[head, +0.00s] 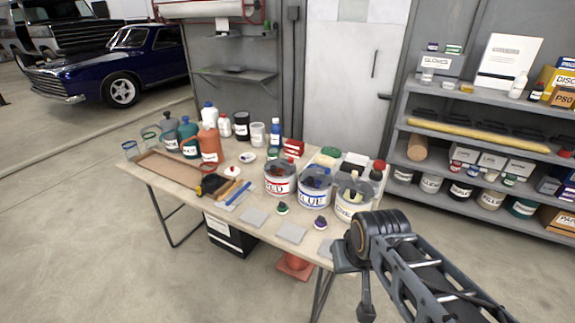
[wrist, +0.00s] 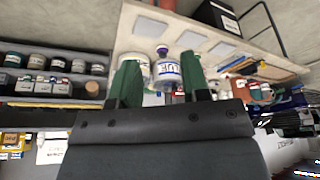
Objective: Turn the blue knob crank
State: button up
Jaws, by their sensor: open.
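The blue can (head: 314,198) stands on the table between the red can (head: 280,184) and the yellow can (head: 351,207). Its lid carries a crank with a blue knob (head: 317,171), small and partly lost against the lid. In the wrist view, which is upside down, the blue-labelled can (wrist: 167,73) shows between the two green fingers of my gripper (wrist: 160,78). The fingers are spread and empty, apart from the can. The crank cannot be made out clearly there. In the head view, my arm reaches in from the lower right, right of the cans.
The table (head: 180,186) also holds bottles, a wooden tray (head: 170,167), tools and small cards (head: 291,233). A small purple-topped pot (head: 320,223) stands in front of the blue can. Shelving (head: 470,135) stands at right.

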aim_at(327, 171)
jog(key=u, duration=0.2)
jog(key=i, duration=0.85)
jog(key=z, duration=0.2)
